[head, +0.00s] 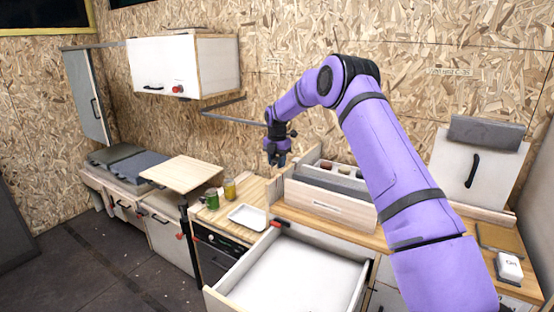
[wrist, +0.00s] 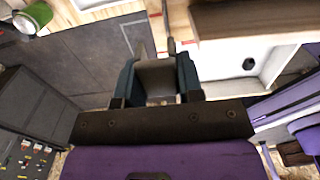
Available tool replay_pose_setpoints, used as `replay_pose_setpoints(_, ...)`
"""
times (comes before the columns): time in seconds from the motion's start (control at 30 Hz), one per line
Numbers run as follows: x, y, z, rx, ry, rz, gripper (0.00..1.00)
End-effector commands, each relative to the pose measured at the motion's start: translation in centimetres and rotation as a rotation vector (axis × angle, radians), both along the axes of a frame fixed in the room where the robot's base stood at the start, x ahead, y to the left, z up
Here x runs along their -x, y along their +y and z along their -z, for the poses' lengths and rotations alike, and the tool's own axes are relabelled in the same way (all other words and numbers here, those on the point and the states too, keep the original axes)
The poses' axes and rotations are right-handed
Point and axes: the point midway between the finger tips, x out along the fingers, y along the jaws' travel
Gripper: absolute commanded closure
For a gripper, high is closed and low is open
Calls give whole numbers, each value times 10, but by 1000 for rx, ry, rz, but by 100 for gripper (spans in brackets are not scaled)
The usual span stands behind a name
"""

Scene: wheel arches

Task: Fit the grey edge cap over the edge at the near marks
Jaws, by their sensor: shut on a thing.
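My gripper (head: 277,158) hangs in the head view above the left end of the open wooden box on the counter. In the wrist view my gripper (wrist: 158,80) is shut on a grey piece, which looks like the grey edge cap (wrist: 156,77). The cap sits between the two dark teal fingers. Thin upright pieces show just beyond it, close to pale wood with small red marks (wrist: 184,46). I cannot tell whether the cap touches any edge. In the head view the cap is too small to make out.
A white drawer (head: 300,275) stands pulled out in front of the counter. A white tray (head: 247,217), a green mug (head: 211,198) and a yellow jar (head: 229,189) stand left of the wooden box (head: 325,203). A raised wooden flap (head: 183,173) is farther left.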

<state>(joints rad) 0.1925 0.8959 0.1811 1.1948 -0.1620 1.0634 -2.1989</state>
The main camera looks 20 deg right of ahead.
Motion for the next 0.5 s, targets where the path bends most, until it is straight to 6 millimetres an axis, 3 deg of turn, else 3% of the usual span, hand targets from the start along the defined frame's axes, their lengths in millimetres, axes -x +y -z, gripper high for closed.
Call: replay_pose_setpoints(0.5,0,0,23,0,1,0,88)
